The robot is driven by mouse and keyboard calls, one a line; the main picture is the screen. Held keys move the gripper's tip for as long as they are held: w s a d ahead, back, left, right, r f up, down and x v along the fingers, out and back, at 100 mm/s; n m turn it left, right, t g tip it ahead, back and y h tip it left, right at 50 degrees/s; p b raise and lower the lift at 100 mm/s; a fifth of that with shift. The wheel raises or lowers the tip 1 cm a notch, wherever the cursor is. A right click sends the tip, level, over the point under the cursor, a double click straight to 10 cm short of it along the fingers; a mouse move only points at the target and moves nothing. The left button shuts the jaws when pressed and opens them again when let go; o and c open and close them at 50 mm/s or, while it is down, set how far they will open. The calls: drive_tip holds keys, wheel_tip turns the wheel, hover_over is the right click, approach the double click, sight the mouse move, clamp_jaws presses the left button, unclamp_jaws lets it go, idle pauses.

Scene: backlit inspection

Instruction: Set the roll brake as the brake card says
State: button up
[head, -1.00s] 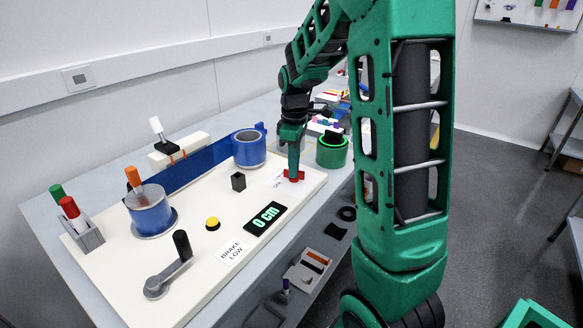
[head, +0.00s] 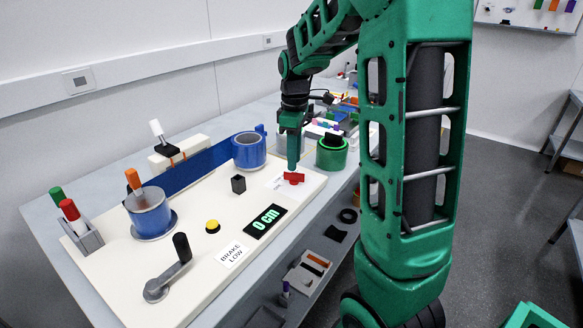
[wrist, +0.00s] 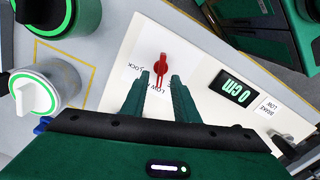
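The brake card (head: 232,254) reads "BRAKE LOW" and lies at the board's front edge; it also shows in the wrist view (wrist: 270,106). The red brake knob (head: 293,178) sits at the board's right end. In the wrist view the knob (wrist: 162,66) has a narrow grip, its lower end near the "LOW" label; a "LOCK" label is at its left. My gripper (wrist: 161,79) is open and empty, its fingertips apart on either side of the knob's line. In the head view my gripper (head: 292,168) is just above the knob. The display (head: 265,221) reads "0 cm".
The white board (head: 110,290) carries a blue roll (head: 150,214), blue film (head: 198,167), a second blue roll (head: 249,152), a black-handled crank (head: 168,274), a yellow button (head: 212,226) and a black block (head: 238,184). A green container (head: 332,155) stands close right of my gripper.

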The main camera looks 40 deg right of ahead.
wheel_tip(320, 180, up, 7)
drive_tip(key=shift+f, duration=0.15)
idle(0.6)
